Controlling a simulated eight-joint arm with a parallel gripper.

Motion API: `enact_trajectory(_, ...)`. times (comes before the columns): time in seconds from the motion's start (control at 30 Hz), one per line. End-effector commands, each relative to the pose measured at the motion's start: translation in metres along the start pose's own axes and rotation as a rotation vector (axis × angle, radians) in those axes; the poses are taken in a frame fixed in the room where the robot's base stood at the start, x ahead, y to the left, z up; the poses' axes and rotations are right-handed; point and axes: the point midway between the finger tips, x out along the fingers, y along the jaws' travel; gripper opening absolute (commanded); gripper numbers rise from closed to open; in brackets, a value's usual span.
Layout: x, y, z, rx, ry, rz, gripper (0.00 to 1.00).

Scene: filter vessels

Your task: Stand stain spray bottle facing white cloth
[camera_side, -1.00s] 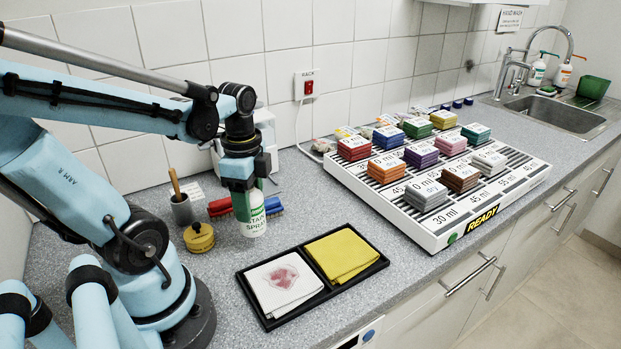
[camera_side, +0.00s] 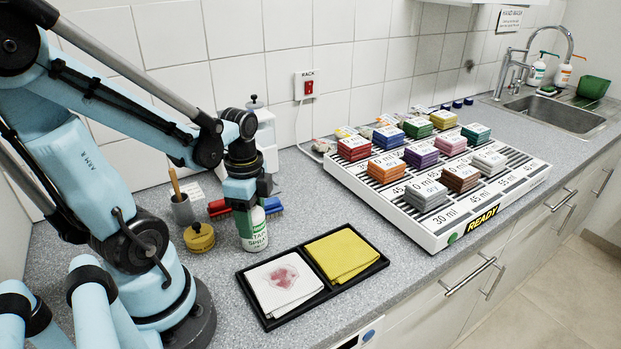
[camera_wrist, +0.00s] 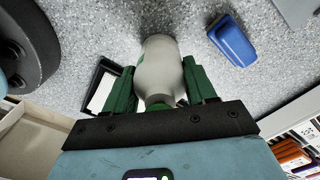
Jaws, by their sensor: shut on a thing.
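The stain spray bottle (camera_side: 255,237) is white with a green band and printed label, which shows toward the side camera. It looks upright, behind the black tray. My gripper (camera_side: 246,211) is shut on its upper part from above, hiding the top. In the wrist view the bottle (camera_wrist: 160,72) sits between my green fingers (camera_wrist: 160,88). I cannot tell whether its base touches the counter. The white cloth (camera_side: 283,282), with a red stain, lies folded in the tray's left compartment, in front of the bottle and slightly right.
A folded yellow cloth (camera_side: 344,254) fills the right compartment of the black tray (camera_side: 300,319). A brass-coloured lidded pot (camera_side: 199,238) stands close left of the bottle. Red and blue brushes (camera_side: 272,207) lie behind it. A white rack (camera_side: 438,229) with several coloured cloth stacks stands right.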

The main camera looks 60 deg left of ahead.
Motion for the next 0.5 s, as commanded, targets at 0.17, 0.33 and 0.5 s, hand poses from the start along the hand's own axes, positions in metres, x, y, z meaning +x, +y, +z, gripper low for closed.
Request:
enact_trajectory(0.17, 0.0013, 0.0, 0.0, 0.0, 0.0, 0.0, 0.74)
enact_trajectory(0.33, 0.0013, 0.0, 0.0, 0.0, 0.0, 0.0, 0.81)
enact_trajectory(0.5, 0.0008, 0.0, 0.0, 0.0, 0.0, 0.0, 0.81)
